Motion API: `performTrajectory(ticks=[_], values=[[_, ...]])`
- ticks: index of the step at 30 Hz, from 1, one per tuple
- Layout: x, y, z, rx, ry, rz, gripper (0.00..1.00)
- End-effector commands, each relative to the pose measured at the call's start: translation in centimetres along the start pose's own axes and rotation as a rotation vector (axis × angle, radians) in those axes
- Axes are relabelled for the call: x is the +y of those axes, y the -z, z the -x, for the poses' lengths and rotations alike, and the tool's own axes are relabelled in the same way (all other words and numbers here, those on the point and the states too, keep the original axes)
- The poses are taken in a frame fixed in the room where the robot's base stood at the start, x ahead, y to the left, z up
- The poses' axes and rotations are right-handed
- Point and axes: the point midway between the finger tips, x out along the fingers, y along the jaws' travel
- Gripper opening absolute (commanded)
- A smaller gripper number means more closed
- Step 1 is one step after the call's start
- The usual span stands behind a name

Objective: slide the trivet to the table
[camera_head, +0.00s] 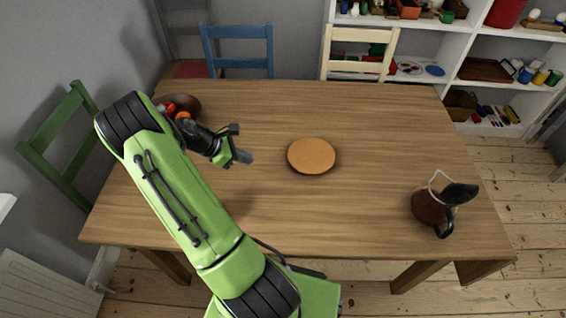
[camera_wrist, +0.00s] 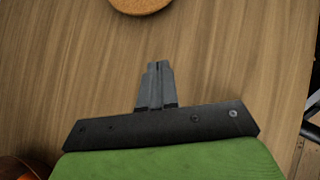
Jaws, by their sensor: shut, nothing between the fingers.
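The trivet (camera_head: 311,156) is a round, flat, orange-brown disc lying on the wooden table (camera_head: 270,205), near its middle. Its near edge also shows at the top of the wrist view (camera_wrist: 140,4). My gripper (camera_head: 246,157) is over the table to the left of the trivet, apart from it. In the wrist view my gripper's fingers (camera_wrist: 156,82) are together with nothing between them, pointing toward the trivet.
A bowl with red and orange items (camera_head: 185,106) stands at the table's far left, partly behind my arm. A coffee pot (camera_head: 430,208) stands at the right. Blue (camera_head: 238,50), cream (camera_head: 358,50) and green (camera_head: 70,140) chairs surround the table. The tabletop around the trivet is clear.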

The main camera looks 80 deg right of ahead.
Motion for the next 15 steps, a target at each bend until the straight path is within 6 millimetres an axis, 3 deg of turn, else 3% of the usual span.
performTrajectory(ticks=[8,15], values=[[0.0,-0.3,-3.9,-0.039,0.021,0.046,0.0],[-0.2,-0.4,-9.2,-0.037,0.021,0.044,0.0]])
